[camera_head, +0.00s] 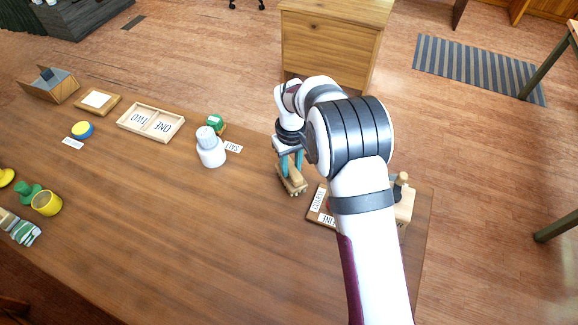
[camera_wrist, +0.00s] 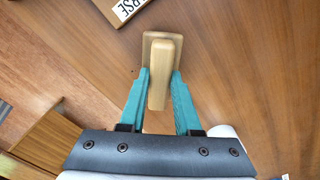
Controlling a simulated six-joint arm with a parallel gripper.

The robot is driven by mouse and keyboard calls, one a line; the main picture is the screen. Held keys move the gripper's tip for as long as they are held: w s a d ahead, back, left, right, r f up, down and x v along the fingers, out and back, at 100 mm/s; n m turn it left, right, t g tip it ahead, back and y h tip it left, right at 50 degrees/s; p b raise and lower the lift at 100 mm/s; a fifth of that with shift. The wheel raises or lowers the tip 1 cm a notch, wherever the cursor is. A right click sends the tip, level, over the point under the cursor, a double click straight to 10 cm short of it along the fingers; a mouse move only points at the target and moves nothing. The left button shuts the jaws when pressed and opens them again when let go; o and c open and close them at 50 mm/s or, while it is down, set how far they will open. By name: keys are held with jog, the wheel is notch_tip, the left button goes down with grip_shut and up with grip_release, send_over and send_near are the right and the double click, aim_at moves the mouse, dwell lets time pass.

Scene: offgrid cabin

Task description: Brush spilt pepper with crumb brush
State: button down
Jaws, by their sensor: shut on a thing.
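My gripper (camera_head: 292,168) is low over the right part of the table. Its teal fingers are shut on the wooden crumb brush (camera_head: 292,185). In the wrist view the brush (camera_wrist: 161,66) lies between the fingertips (camera_wrist: 160,85), its pale handle pointing back towards the palm. I cannot tell whether its underside touches the table. A tiny dark speck (camera_wrist: 133,72) shows beside the brush in the wrist view. I cannot make out a clear patch of pepper; the brush and arm may hide some.
A labelled board (camera_head: 313,216) and a wooden block with a knob (camera_head: 404,205) lie right of the brush, partly behind my arm. A white shaker (camera_head: 210,150) stands left, by a SALT card (camera_head: 233,147). A divided tray (camera_head: 133,112) is farther left. The middle table is clear.

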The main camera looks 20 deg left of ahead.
jog(key=shift+w+r, duration=0.15)
jog(key=shift+w, duration=0.85)
jog(key=shift+w+r, duration=0.15)
jog(key=shift+w, duration=0.8)
jog(key=shift+w+r, duration=0.3)
jog(key=shift+w, duration=0.45)
jog(key=shift+s+f, duration=0.2)
jog(key=shift+s, duration=0.95)
jog(key=shift+s+f, duration=0.2)
jog(key=shift+s, duration=0.9)
jog(key=shift+s+f, duration=0.2)
jog(key=shift+s, duration=0.95)
jog(key=shift+s+a, duration=0.2)
jog(key=shift+w+r, duration=0.2)
jog(key=shift+w, duration=1.05)
jog(key=shift+w+r, duration=0.2)
jog(key=shift+w, duration=1.1)
jog(key=shift+w+r, duration=0.2)
jog(key=shift+w, duration=1.05)
jog(key=shift+s+f, duration=0.2)
jog(key=shift+s, duration=1.1)
jog(key=shift+s+f, duration=0.2)
jog(key=shift+s, duration=1.05)
jog(key=shift+s+f, duration=0.2)
jog(key=shift+s, duration=1.1)
notch_tip(320, 180, up, 8)
